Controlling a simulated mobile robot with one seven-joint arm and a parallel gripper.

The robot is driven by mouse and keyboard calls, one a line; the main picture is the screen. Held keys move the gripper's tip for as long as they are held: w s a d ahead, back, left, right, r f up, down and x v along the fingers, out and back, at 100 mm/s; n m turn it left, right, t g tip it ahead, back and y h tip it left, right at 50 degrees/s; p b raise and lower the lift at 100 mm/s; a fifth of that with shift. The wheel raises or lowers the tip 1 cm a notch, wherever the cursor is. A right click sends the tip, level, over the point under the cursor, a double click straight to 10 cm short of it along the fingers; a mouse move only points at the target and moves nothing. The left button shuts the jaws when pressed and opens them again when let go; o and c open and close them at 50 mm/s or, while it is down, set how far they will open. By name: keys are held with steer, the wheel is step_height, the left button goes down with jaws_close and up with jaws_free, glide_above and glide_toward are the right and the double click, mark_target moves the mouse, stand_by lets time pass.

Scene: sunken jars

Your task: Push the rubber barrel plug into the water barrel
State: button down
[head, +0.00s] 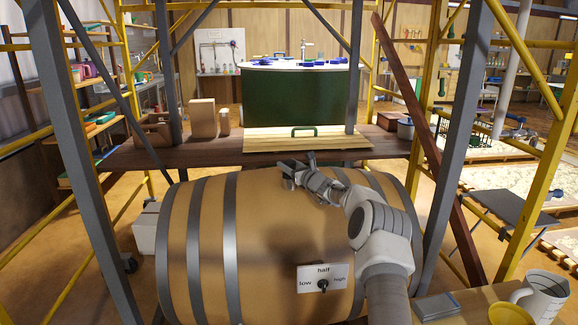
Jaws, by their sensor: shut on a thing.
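The water barrel (268,245) lies on its side in the middle of the head view, light wood with grey metal hoops. A small sign on its front reads low, half and high, with a dark knob. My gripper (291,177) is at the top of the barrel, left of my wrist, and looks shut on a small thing. I take this to be the rubber barrel plug, but the fingers hide it and its outline cannot be made out. The bung hole is not visible, and I cannot tell whether the plug touches the barrel.
Grey and yellow scaffold posts (62,125) stand on both sides. At front right, a table holds a measuring jug (541,296) and a grey flat box (436,306).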

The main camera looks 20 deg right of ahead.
steer(key=shift+c, duration=1)
jaws_free()
steer(key=p+v, duration=0.1)
steer(key=v, duration=1.6)
steer(key=shift+s+p, duration=0.2)
steer(key=shift+p, duration=0.2)
